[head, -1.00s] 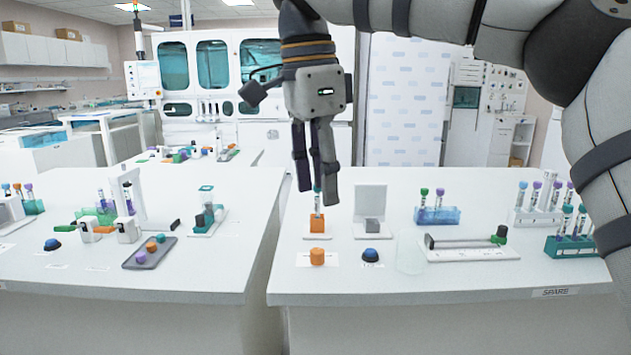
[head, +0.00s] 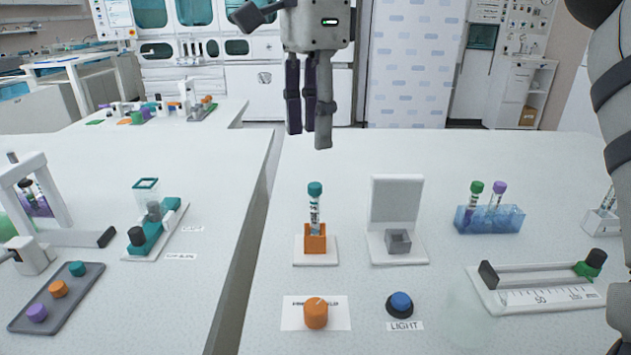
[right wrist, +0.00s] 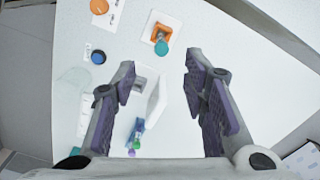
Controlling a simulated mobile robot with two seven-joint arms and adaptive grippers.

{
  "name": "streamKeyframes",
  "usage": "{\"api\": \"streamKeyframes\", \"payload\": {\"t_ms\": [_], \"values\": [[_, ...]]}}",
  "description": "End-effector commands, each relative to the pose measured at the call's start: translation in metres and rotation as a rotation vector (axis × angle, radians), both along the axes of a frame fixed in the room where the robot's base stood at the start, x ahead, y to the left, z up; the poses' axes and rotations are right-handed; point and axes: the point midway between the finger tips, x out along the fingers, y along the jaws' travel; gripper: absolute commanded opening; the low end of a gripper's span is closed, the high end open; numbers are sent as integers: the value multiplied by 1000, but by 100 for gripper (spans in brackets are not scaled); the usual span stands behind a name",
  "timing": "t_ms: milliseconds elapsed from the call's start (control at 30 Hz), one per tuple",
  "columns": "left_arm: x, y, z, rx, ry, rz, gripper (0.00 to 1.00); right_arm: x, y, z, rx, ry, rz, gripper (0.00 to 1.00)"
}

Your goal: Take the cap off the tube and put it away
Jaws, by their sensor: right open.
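A tube (head: 315,212) with a teal cap (head: 315,188) stands upright in an orange holder (head: 315,243) on a white base. In the right wrist view the teal cap (right wrist: 161,47) shows from above, beyond the fingertips. My right gripper (head: 310,138) is open and empty, above and behind the tube in the head view, apart from it. Its two fingers (right wrist: 158,75) are spread wide in the wrist view. A grey tray (head: 75,299) at the left holds purple, orange and teal caps. My left gripper is not in view.
An orange knob (head: 316,313) and a blue light button (head: 400,304) lie in front of the holder. A grey stand (head: 397,205), a blue rack (head: 488,219) with two tubes and a ruler slide (head: 540,297) stand to the right. A gap separates the two tables.

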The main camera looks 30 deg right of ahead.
Motion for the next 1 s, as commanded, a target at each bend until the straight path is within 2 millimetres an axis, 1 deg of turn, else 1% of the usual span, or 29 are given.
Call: {"api": "streamKeyframes", "payload": {"t_ms": [33, 100, 167, 400, 500, 667, 700, 733, 900, 1000], "values": [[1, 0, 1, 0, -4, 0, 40, -1, -1, -9, -1, 1, 0, 40], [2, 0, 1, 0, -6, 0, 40, 0, -1, -19, -1, -1, -1, 40], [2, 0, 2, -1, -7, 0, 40, 0, -1, -25, -1, -1, -1, 40], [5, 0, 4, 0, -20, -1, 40, 0, -4, -68, -2, -1, -2, 40], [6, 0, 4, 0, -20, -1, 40, 0, -4, -77, 0, -2, -3, 40], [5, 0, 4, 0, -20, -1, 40, 0, -4, -78, 0, -2, -3, 40], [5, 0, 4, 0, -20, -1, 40, 0, -4, -78, 0, -2, -3, 38], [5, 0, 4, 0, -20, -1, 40, 0, -4, -78, 0, -2, -3, 31], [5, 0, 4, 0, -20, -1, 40, 0, -4, -78, 0, -2, -3, 8], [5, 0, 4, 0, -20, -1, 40, 0, -4, -78, 0, -2, -3, 8]]}}
